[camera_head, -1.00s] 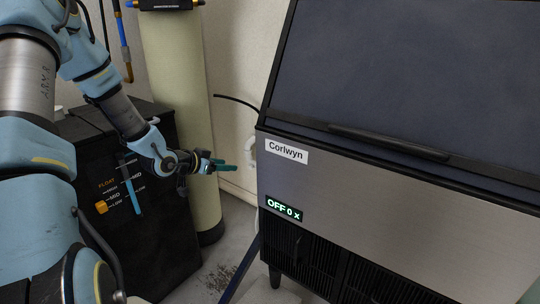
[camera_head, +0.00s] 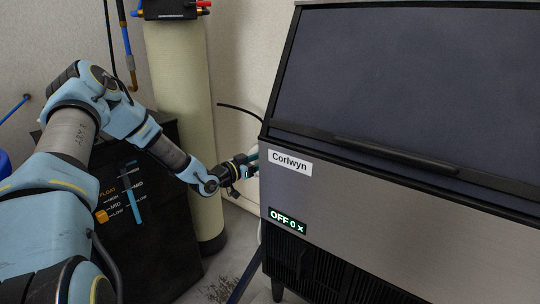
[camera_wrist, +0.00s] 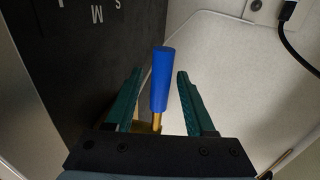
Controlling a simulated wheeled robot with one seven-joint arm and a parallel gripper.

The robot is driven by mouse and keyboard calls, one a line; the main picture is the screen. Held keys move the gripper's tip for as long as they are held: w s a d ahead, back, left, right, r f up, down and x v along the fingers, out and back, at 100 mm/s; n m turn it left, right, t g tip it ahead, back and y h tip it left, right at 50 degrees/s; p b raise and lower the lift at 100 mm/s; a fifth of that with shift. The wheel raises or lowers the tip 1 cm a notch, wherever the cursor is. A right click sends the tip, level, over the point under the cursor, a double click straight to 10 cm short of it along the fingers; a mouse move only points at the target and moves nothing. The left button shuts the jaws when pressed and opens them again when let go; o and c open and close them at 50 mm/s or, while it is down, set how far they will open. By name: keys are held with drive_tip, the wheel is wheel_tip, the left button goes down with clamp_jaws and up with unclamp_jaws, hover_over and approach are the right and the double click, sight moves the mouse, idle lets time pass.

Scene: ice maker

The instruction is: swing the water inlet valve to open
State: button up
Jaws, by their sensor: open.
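The water inlet valve shows in the wrist view as a blue lever handle (camera_wrist: 160,80) on a brass-coloured stem (camera_wrist: 157,122). The handle stands between the two green fingers of my gripper (camera_wrist: 158,90), with a visible gap on each side. My gripper is open. In the head view my gripper (camera_head: 252,161) is at the left edge of the ice maker (camera_head: 400,215), by its upper side, and its fingertips are partly hidden. The valve itself cannot be made out in the head view.
The ice maker's display (camera_head: 287,221) reads OFF 0 x. A black tank (camera_head: 150,245) with level marks and a tall cream cylinder (camera_head: 183,90) stand left of it. In the wrist view a black cable (camera_wrist: 296,55) hangs from a wall outlet (camera_wrist: 268,10).

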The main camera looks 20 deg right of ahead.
drive_tip(key=shift+x, duration=1.05)
clamp_jaws()
idle(0.7)
